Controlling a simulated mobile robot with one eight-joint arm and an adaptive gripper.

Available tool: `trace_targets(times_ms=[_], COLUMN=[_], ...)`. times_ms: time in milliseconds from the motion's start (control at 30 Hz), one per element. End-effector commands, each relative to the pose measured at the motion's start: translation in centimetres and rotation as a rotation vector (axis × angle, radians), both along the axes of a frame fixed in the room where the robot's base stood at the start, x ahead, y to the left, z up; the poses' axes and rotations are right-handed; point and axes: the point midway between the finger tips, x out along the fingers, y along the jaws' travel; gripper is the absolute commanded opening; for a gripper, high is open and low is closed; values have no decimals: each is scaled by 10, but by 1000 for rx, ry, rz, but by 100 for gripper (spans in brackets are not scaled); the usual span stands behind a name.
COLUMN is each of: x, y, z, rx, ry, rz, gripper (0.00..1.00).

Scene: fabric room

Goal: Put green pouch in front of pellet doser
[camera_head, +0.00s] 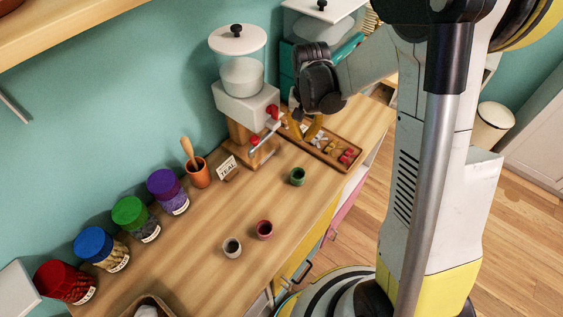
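The green pouch (298,176) is a small green cup-like thing with a dark open top. It stands upright on the wooden counter, below and right of the pellet doser. The pellet doser (240,108) has a clear hopper with pale contents, a white body with red knobs and a wooden stand.
A wooden tray (353,165) of small coloured parts lies right of the doser. A red pouch (264,229) and a grey one (232,247) stand nearer. Several lidded jars (129,213), an orange pot (199,175) and a small sign (227,166) line the wall side.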

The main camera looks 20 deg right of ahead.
Motion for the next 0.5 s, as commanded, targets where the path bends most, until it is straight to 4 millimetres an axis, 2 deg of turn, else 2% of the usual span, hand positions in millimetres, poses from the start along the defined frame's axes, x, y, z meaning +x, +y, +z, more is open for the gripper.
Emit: trace_targets(times_ms=[167,500], x=[0,0], y=[0,0], z=[-26,-99], rx=[0,0], ry=[0,0], rz=[1,1], gripper=[0,0])
